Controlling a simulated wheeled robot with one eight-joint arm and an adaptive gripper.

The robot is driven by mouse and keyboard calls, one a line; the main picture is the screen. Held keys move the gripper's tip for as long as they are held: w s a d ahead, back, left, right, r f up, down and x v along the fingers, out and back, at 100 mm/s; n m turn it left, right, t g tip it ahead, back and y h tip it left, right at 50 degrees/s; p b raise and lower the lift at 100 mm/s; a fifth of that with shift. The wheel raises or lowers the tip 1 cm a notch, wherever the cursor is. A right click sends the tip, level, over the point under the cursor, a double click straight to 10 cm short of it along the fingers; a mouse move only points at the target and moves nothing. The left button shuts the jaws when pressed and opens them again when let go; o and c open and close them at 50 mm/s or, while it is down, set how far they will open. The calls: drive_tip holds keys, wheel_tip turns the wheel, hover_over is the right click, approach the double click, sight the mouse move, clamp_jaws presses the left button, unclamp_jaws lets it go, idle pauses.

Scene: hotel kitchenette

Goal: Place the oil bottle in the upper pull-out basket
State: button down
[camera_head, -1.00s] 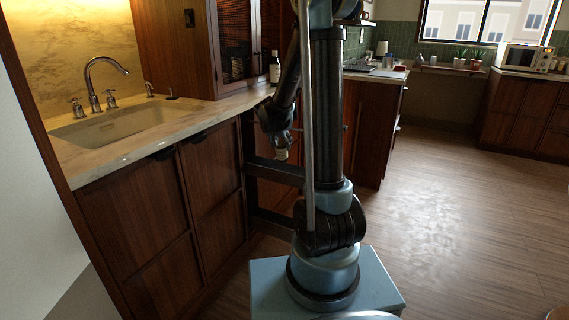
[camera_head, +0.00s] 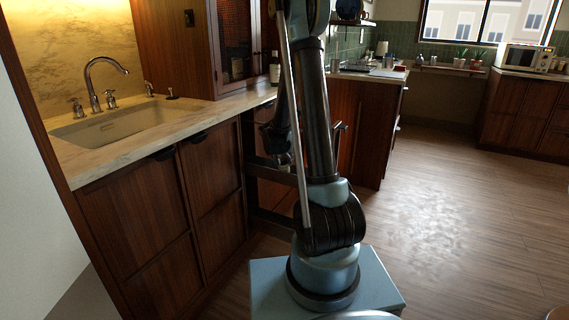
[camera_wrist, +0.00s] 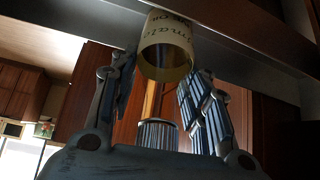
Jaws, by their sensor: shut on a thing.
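My gripper (camera_wrist: 163,78) is shut on the oil bottle (camera_wrist: 166,35) in the wrist view. The pull-out unit stands out from the counter front, with an upper basket (camera_head: 268,172) and a lower basket (camera_head: 268,219), both dark and partly behind my arm. A dark bar (camera_wrist: 255,35) crosses close behind the bottle in the wrist view; whether bottle and bar touch is unclear.
The marble counter (camera_head: 190,122) with a sink (camera_head: 110,122) is at left, above closed wooden cabinets (camera_head: 145,235). A dark bottle (camera_head: 274,68) stands at the counter's far end. Another cabinet block (camera_head: 360,125) is behind my arm. The floor (camera_head: 450,220) at right is clear.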

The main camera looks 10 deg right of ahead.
drive_tip(key=shift+w+d+f, duration=0.1)
drive_tip(key=shift+w+f, duration=0.1)
drive_tip(key=shift+f, duration=0.45)
drive_tip(key=shift+w+d+r+g+y, duration=0.2)
drive_tip(key=shift+w+g+y, duration=0.25)
drive_tip(key=shift+g, duration=0.35)
drive_tip(key=shift+w+d+r+g+y, duration=0.1)
drive_tip(key=shift+w+d+g+y, duration=0.3)
drive_tip(key=shift+g, duration=0.4)
drive_tip(key=shift+a+f, duration=0.15)
drive_tip(key=shift+f, duration=0.7)
drive_tip(key=c, duration=0.9)
unclamp_jaws()
